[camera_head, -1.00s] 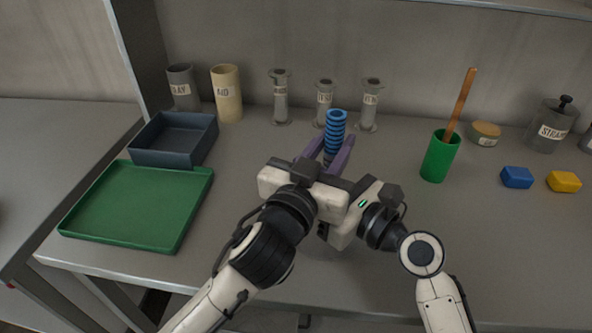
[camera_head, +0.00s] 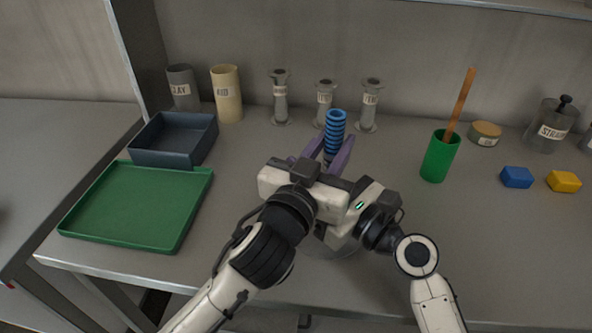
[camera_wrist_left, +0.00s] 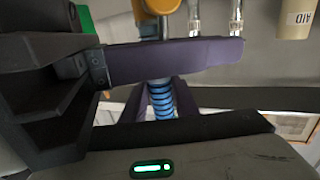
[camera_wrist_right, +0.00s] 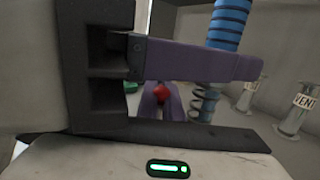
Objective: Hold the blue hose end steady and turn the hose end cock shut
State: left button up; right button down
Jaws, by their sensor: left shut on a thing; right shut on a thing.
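The blue hose end (camera_head: 335,132) stands upright, ribbed, at the middle of the bench. My left gripper (camera_head: 329,158) has its purple fingers around the lower part of the hose; the left wrist view shows the blue ribs (camera_wrist_left: 161,100) between fingers. A small red part (camera_wrist_right: 161,93), seemingly the hose end cock, sits between the fingers of my right gripper (camera_wrist_right: 162,102) in the right wrist view. The right fingertips are hidden behind the left gripper in the head view. The hose's blue ribs (camera_wrist_right: 230,22) rise at the top of the right wrist view.
The green tray (camera_head: 135,244) and dark blue-grey bin (camera_head: 160,160) are on the left. Labelled jars and glass pieces (camera_head: 280,100) line the back. A green cup (camera_head: 438,160) with a wooden stick, a blue block (camera_head: 517,177) and a yellow block (camera_head: 564,181) are on the right.

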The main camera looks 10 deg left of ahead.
jog(key=shift+s+d+r, duration=0.1)
jog(key=shift+s, duration=0.05)
jog(key=c, duration=1.9)
grip_release()
jog(key=shift+d, duration=0.1)
jog(key=v, duration=1.1)
jog(key=shift+s+d+f, duration=0.25)
jog(key=shift+d+f, duration=0.05)
